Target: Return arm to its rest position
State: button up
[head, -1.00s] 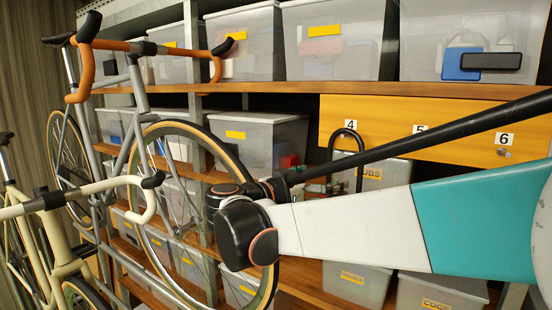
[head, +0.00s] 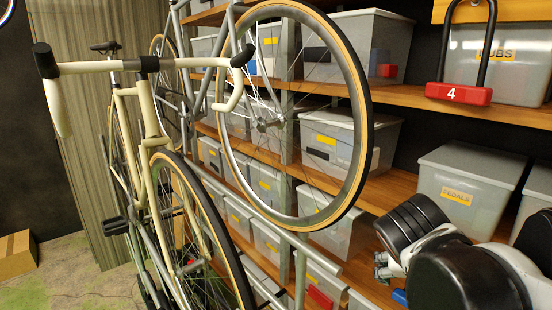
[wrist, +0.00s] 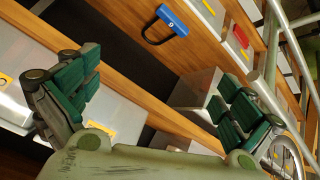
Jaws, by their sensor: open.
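My gripper (wrist: 155,82) shows in the wrist view with its two green-padded fingers spread wide apart and nothing held between them. My arm (head: 465,275) is folded low in the bottom right corner of the head view, in front of the lower shelves. The fingers are not clearly visible there. The wrist view looks at the shelves at a tilt, with grey bins beyond the fingers.
A blue U-lock marked 6 (wrist: 172,20) lies on a shelf. A red U-lock marked 4 (head: 458,93) stands on the upper shelf near a bin. A cream bicycle (head: 150,125) and a grey one (head: 226,75) stand left. A PEDALS bin (head: 470,180) is close to my arm.

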jog(key=s+a+f+n+y+b, duration=0.1)
jog(key=s+a+f+y+b, duration=0.1)
jog(key=f, duration=0.4)
jog(key=s+a+f+n+t+y+b, duration=0.1)
jog(key=s+a+f+n+y+b, duration=0.1)
jog(key=a+f+b, duration=0.2)
jog(key=s+a+f+n+y+b, duration=0.1)
jog(key=s+a+f+b, duration=0.1)
jog(key=f+b, duration=0.4)
notch_tip(320, 180, down, 4)
jog(key=shift+s+a+t+y, duration=0.25)
jog(key=shift+a+t+y, duration=0.15)
jog(key=shift+a, duration=0.05)
